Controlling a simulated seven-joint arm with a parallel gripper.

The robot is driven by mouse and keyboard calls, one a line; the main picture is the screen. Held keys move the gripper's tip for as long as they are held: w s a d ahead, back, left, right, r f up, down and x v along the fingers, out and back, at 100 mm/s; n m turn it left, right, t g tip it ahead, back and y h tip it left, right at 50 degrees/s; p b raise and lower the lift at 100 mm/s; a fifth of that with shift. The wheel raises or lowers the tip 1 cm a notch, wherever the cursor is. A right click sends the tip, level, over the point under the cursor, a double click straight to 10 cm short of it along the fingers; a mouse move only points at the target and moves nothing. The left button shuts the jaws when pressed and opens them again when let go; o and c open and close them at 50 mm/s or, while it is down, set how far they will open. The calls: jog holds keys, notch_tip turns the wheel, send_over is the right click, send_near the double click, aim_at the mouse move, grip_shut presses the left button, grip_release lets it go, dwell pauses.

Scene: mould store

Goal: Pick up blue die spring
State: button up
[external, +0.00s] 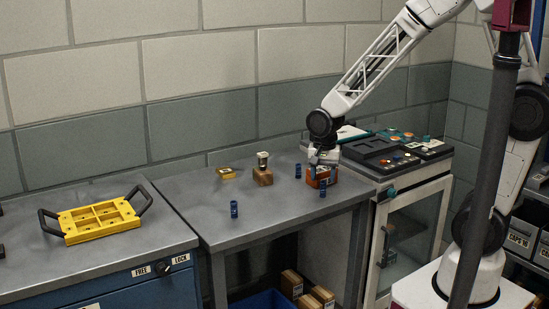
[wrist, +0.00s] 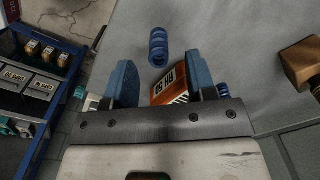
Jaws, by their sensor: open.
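Three blue die springs show in the external view: one apart at the front left (external: 234,209), one left of the orange box (external: 298,171), and one in front of it (external: 322,192). My gripper (external: 322,161) is over the orange box at the right of the grey bench. In the wrist view my gripper (wrist: 159,62) has its two blue fingers spread, with nothing held. One blue spring (wrist: 158,47) lies beyond the gap between the fingertips. Another blue spring (wrist: 222,90) is partly hidden beside the right finger.
The orange labelled box (external: 322,178) stands close under my gripper; it also shows between the fingers (wrist: 167,86). A wooden block (external: 263,177) with a metal piece on top and a brass block (external: 225,173) stand further left. The bench's front left is mostly clear.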

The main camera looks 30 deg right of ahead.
aim_at(323, 182)
jog(key=shift+f, duration=0.1)
jog(key=shift+d+f, duration=0.1)
jog(key=shift+f, duration=2.45)
jog(key=shift+c, duration=0.4)
grip_shut()
jog(key=shift+r, duration=0.15)
